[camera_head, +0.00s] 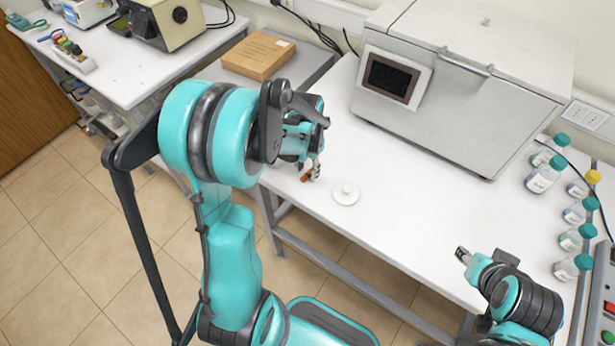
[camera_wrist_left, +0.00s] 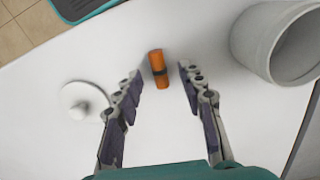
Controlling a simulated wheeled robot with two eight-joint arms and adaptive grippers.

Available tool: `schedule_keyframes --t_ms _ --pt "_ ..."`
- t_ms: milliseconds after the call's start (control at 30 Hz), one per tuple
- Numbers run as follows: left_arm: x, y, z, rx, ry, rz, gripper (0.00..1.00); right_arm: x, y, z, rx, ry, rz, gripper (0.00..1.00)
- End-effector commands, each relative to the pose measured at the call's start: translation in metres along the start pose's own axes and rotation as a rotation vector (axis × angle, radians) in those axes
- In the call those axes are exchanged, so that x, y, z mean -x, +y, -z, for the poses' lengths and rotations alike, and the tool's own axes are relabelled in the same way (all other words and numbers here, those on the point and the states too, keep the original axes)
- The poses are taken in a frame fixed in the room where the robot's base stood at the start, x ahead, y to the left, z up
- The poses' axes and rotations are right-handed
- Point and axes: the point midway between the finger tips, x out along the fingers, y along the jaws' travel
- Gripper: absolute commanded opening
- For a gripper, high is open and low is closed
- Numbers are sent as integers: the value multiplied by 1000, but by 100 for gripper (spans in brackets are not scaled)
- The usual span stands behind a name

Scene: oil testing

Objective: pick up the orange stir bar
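The orange stir bar (camera_wrist_left: 158,68) with a dark band lies on the white table in the left wrist view, just beyond and between the fingertips of my left gripper (camera_wrist_left: 160,85). The fingers are spread on either side of it and do not visibly touch it. In the head view my left gripper (camera_head: 312,170) is low over the table's front edge, with a bit of the orange stir bar (camera_head: 306,177) showing beside its fingers. My right gripper (camera_head: 463,255) is over the table's front right, away from the bar; its finger opening is unclear.
A small white round lid with a knob (camera_head: 346,193) lies close by. A grey cylinder (camera_wrist_left: 275,45) stands near the bar in the wrist view. A large grey box machine (camera_head: 450,90) stands behind. Several capped bottles (camera_head: 545,175) stand at the right. The table's middle is clear.

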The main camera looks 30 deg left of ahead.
Motion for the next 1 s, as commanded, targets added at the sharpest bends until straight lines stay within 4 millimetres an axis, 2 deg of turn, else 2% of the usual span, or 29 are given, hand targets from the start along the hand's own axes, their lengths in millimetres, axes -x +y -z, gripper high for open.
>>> schedule_keyframes --t_ms 100,333,367,500,867,1000 --pt "-12 0 0 0 0 0 40 -4 0 -3 0 0 0 40" --pt "-13 0 0 0 0 0 40 -3 0 -2 0 0 0 40" --pt "-13 0 0 0 0 0 37 -3 0 -2 0 0 0 40" --pt "-13 0 0 0 0 0 0 -3 0 -2 0 0 0 40" --pt "-12 0 0 1 0 0 0 -3 0 -2 0 0 0 40" --pt "-5 0 0 1 0 0 0 0 0 0 0 0 0 40"
